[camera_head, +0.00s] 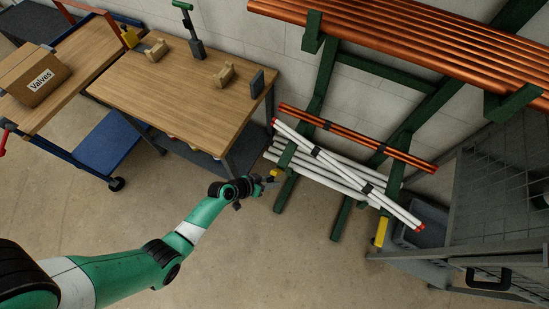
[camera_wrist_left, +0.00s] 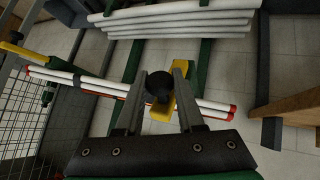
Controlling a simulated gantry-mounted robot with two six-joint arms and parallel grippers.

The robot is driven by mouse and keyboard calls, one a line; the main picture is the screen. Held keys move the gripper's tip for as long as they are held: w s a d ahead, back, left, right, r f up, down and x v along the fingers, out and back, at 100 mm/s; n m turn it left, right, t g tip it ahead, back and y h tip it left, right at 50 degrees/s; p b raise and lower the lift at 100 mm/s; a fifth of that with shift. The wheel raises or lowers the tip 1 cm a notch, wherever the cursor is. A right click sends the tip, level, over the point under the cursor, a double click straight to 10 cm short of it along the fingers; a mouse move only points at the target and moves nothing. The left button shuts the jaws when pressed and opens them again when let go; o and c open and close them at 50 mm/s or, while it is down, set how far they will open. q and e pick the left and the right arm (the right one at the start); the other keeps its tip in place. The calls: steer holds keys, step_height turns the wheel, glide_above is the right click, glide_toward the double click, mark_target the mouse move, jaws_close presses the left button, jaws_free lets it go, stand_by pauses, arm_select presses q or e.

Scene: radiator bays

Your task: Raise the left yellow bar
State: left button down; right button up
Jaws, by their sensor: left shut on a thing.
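The left yellow bar (camera_head: 275,173) shows as a small patch at my left gripper (camera_head: 268,180), in front of the green rack. In the left wrist view it is a short yellow piece (camera_wrist_left: 162,107) with a round black knob (camera_wrist_left: 160,87) on it. My left gripper (camera_wrist_left: 160,90) has one finger on each side of the knob and is shut on it. Much of the bar is hidden by the fingers and knob. A second yellow bar (camera_head: 381,232) stands farther right, apart from the gripper. My right gripper is not in view.
White pipes with red ends (camera_head: 390,202) lie across the green rack (camera_head: 340,219), close to the gripper. Copper pipes (camera_head: 430,40) rest higher up. A wooden table (camera_head: 170,95) stands left and a wire cage (camera_head: 500,190) right. The floor in front is clear.

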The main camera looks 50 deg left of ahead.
mark_target(272, 172)
arm_select(q)
steer(key=shift+w+a+r, duration=0.25)
steer(key=shift+w+r, duration=0.4)
steer(key=shift+w+a+r, duration=0.25)
steer(key=shift+w+r, duration=0.35)
steer(key=shift+r, duration=0.05)
stand_by(0.5)
steer(key=c, duration=0.5)
jaws_free()
steer(key=shift+w, duration=0.25)
steer(key=shift+c, duration=0.2)
steer(key=shift+f, duration=0.1)
